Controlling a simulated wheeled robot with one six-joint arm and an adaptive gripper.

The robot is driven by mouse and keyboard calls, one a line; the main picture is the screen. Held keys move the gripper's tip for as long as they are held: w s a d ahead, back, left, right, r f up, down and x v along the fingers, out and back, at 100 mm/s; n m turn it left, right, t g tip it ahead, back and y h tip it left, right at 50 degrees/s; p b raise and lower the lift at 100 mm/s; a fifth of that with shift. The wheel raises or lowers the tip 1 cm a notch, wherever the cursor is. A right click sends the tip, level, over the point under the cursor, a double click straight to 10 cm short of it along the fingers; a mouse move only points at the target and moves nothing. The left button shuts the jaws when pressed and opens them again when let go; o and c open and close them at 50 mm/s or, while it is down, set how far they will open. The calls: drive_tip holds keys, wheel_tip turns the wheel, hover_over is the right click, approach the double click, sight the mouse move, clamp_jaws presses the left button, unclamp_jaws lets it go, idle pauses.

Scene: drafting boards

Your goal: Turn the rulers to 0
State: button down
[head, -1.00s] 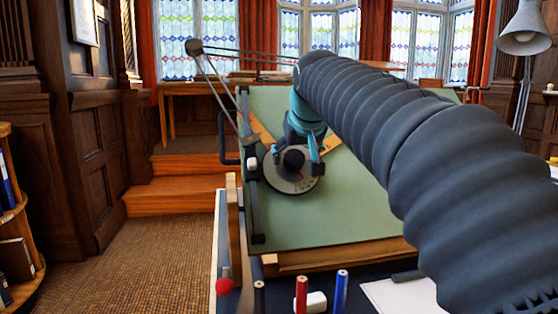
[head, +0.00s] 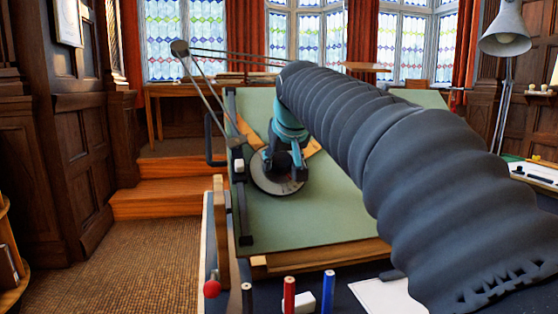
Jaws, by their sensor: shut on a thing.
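The drafting head is a round grey dial (head: 277,184) with a black knob (head: 283,160) at its centre, on the green drafting board (head: 330,220). Wooden rulers extend from it, one up to the left (head: 249,133) and one to the right (head: 313,148); both lie at a slant to the board's edges. My arm hides part of the board and rulers. The dial's marks are too small to read.
A black vertical rail (head: 242,205) runs along the board's left side. A thin linkage arm (head: 203,82) rises at the upper left. Red (head: 289,295) and blue (head: 328,291) markers stand in front of the board, near a red ball (head: 211,289).

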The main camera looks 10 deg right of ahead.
drive_tip(key=shift+m, duration=0.5)
drive_tip(key=shift+m+p, duration=0.4)
drive_tip(key=shift+m, duration=2.1)
drive_tip(key=c, duration=0.5)
unclamp_jaws()
drive_tip(key=v, duration=1.2)
